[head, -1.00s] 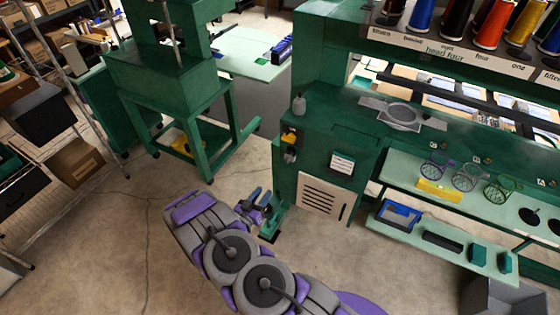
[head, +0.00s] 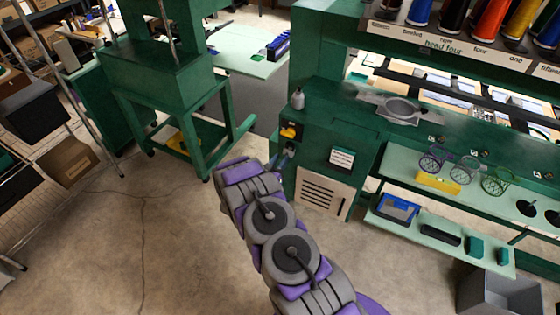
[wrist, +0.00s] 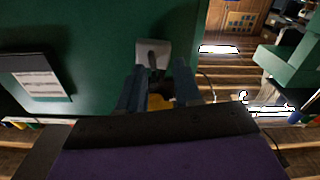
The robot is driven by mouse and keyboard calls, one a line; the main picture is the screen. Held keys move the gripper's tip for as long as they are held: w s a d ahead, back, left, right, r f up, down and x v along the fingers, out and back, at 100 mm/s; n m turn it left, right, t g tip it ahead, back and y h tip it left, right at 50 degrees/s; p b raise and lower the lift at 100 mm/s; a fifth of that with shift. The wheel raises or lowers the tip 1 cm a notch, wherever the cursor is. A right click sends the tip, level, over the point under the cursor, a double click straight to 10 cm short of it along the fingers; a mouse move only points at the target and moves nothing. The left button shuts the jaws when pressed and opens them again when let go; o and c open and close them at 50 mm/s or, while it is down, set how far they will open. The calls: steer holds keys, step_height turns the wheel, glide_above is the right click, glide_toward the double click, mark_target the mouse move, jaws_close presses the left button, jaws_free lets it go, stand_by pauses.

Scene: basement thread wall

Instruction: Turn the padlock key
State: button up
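A small grey plate with a dark upright piece on it, which looks like the padlock and its key (wrist: 153,52), is on the green cabinet's face in the wrist view. The fine shape of the key is too small to tell. My gripper (wrist: 161,72) is open, its two dark fingers spread on either side of the lower part of this fitting. I cannot tell whether they touch it. A yellow part (wrist: 160,102) shows between the fingers, partly hidden. In the head view my gripper (head: 283,160) is at the cabinet's left front, just below a yellow and black fitting (head: 289,131).
The green cabinet (head: 335,130) carries a white label card (head: 342,159) and a slatted vent (head: 322,193) close to the right of my arm. A green press stand (head: 165,85) stands to the left. The concrete floor (head: 110,230) in front is clear.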

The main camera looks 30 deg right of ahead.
steer(key=shift+w+d+f, duration=0.1)
steer(key=shift+w+d, duration=0.1)
steer(key=shift+d, duration=1.25)
steer(key=shift+a, duration=0.65)
steer(key=c, duration=0.3)
steer(key=shift+a, duration=0.25)
steer(key=c, duration=0.3)
steer(key=shift+d, duration=0.45)
jaws_close()
